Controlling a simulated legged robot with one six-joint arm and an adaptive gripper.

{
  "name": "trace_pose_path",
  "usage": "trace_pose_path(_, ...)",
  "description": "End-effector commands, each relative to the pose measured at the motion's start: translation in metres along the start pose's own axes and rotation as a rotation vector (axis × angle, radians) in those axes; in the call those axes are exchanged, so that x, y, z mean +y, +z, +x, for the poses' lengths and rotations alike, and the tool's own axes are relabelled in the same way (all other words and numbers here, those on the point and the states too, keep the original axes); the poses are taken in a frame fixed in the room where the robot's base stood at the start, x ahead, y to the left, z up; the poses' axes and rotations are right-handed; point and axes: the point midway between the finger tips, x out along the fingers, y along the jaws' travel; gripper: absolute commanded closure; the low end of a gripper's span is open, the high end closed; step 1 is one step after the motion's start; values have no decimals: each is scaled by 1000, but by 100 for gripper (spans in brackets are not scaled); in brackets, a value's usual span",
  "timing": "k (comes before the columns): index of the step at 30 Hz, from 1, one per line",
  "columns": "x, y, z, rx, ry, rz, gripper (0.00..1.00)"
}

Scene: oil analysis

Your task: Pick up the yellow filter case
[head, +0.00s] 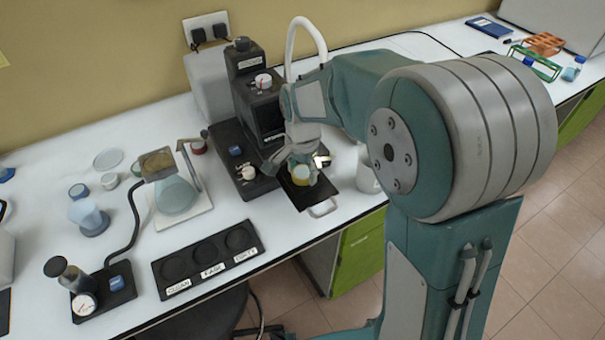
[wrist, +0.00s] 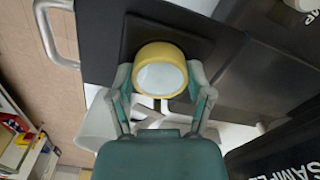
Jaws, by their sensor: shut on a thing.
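The yellow filter case (wrist: 160,72) is a short round yellow ring with a pale disc inside. My gripper (wrist: 160,82) has one finger on each side of it and is shut on it. In the head view the case (head: 300,174) shows small and partly covered by my gripper (head: 301,168). It is over the black tray (head: 317,194) with a metal handle, at the front of the dark machine. I cannot tell whether the case touches the tray.
The dark analysis machine (head: 257,97) stands just left of my gripper. A black holder (head: 208,260) with three round labelled recesses lies at the front of the bench. A flask (head: 177,194) and a stand with a small bottle (head: 72,275) are further left.

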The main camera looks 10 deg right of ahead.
Motion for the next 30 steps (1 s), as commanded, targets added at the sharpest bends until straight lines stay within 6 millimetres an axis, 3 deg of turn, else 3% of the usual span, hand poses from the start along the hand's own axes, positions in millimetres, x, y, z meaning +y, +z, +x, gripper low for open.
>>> trace_pose_path(8,0,0,-5,-1,0,0,67)
trace_pose_path(14,-1,0,-30,0,-3,0,67)
trace_pose_path(30,52,20,-93,-1,0,1,67)
